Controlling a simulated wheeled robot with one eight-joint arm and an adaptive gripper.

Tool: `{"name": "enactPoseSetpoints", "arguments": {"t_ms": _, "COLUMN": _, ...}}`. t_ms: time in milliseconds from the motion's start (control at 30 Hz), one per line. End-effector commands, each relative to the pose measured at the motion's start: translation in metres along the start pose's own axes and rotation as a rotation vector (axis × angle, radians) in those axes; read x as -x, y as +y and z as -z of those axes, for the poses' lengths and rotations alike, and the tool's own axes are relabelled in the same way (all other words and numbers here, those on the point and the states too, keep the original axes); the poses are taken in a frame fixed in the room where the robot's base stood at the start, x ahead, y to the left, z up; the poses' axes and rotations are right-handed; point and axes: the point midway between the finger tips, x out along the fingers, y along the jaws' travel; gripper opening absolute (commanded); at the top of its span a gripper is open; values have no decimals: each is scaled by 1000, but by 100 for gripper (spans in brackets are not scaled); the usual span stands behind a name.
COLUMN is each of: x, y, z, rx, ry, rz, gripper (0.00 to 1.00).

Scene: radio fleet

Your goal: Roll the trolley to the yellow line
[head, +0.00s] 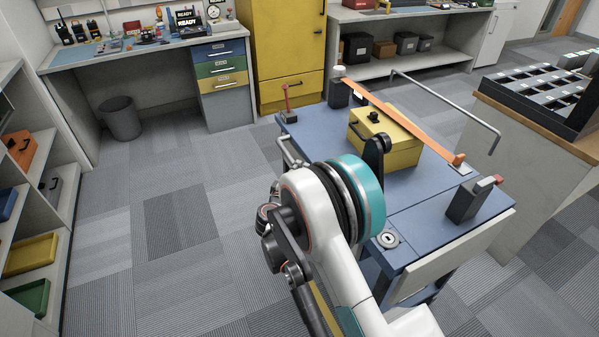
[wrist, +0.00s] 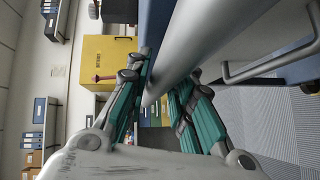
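The blue trolley (head: 411,208) stands at the middle right of the head view, with a yellow box (head: 386,138) and an orange strip (head: 405,123) on top. Its silver tube (head: 289,153) shows at the left edge, partly behind my arm. In the wrist view, a thick grey bar (wrist: 205,45) runs between the teal fingers of my gripper (wrist: 162,88). The fingers are apart on either side of it; whether they press on it cannot be told. In the head view my arm hides the fingers. No yellow line shows in either view.
Open carpet (head: 175,225) lies left of the trolley. A counter with a dark tray (head: 540,95) stands close on its right. A yellow cabinet (head: 286,45), a workbench with drawers (head: 220,70) and a bin (head: 120,118) are behind. Shelves (head: 55,215) line the left side.

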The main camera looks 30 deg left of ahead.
Motion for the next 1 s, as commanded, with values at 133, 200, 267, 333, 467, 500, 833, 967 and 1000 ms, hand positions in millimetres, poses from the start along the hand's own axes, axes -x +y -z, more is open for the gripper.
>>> {"name": "enactPoseSetpoints", "arguments": {"t_ms": 133, "x": 0, "y": 0, "z": 0, "rx": 0, "ry": 1, "rz": 0, "gripper": 38}}
{"name": "enactPoseSetpoints", "arguments": {"t_ms": 200, "x": 0, "y": 0, "z": 0, "rx": 0, "ry": 1, "rz": 0, "gripper": 38}}
{"name": "enactPoseSetpoints", "arguments": {"t_ms": 267, "x": 0, "y": 0, "z": 0, "rx": 1, "ry": 1, "rz": -1, "gripper": 38}}
{"name": "enactPoseSetpoints", "arguments": {"t_ms": 333, "x": 0, "y": 0, "z": 1, "rx": 1, "ry": 2, "rz": -1, "gripper": 38}}
{"name": "enactPoseSetpoints", "arguments": {"t_ms": 467, "x": 6, "y": 0, "z": 1, "rx": 1, "ry": 3, "rz": -1, "gripper": 38}}
{"name": "enactPoseSetpoints", "arguments": {"t_ms": 500, "x": 11, "y": 0, "z": 2, "rx": 1, "ry": 3, "rz": -1, "gripper": 38}}
{"name": "enactPoseSetpoints", "arguments": {"t_ms": 833, "x": 74, "y": 0, "z": 2, "rx": 2, "ry": 4, "rz": 0, "gripper": 38}}
{"name": "enactPoseSetpoints", "arguments": {"t_ms": 967, "x": 97, "y": 0, "z": 1, "rx": 1, "ry": 3, "rz": 0, "gripper": 38}}
{"name": "enactPoseSetpoints", "arguments": {"t_ms": 1000, "x": 102, "y": 0, "z": 1, "rx": 1, "ry": 3, "rz": 0, "gripper": 38}}
